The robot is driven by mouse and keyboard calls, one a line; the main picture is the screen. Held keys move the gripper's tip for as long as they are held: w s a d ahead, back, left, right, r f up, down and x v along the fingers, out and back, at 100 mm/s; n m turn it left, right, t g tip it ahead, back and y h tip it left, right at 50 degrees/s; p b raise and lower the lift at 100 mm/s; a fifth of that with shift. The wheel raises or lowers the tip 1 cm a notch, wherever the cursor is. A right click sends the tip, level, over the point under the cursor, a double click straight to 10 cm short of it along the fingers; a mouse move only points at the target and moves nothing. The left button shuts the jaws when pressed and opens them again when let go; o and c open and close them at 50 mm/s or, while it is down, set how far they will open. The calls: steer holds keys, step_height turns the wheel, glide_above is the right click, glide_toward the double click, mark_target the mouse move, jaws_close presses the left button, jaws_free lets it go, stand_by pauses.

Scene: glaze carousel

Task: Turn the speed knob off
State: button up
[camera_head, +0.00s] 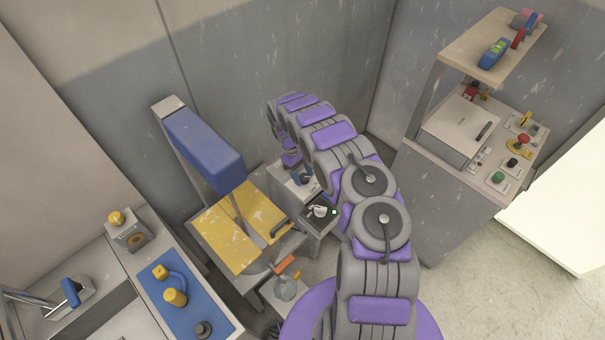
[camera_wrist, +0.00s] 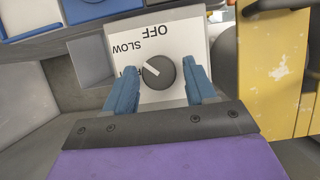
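The speed knob (camera_wrist: 159,73) is a dark round knob with a white pointer line on a white plate (camera_wrist: 190,32). The plate reads OFF and SLOW, upside down in the wrist view, and a third label at the left is mostly hidden by a finger. The pointer is toward the upper left, away from OFF, around SLOW and the third label. My gripper (camera_wrist: 161,78) is open, its blue fingers on either side of the knob with gaps visible. Its fingers also show in the head view (camera_head: 302,177), over a white panel, where the knob cannot be made out.
A dark plate with a light knob (camera_head: 320,211) is near my gripper. A yellow worktop (camera_head: 240,226) and a blue box-shaped head (camera_head: 204,148) stand left. A blue panel with yellow knobs (camera_head: 192,300) is lower left. A control bench (camera_head: 465,128) with a shelf is at the right.

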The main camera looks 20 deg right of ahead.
steer(key=c, duration=0.8)
steer(key=shift+c, duration=0.2)
steer(key=shift+m, duration=0.4)
steer(key=m+y, duration=0.1)
steer(key=m, duration=0.2)
steer(key=shift+d+m+y, duration=0.15)
steer(key=shift+m+y, duration=0.15)
steer(key=shift+y, duration=0.1)
steer(key=shift+d+m+y, duration=0.1)
steer(key=shift+m+y, duration=0.8)
steer(key=shift+m, duration=1.3)
steer(key=o, duration=1.1)
steer(key=shift+c, duration=0.2)
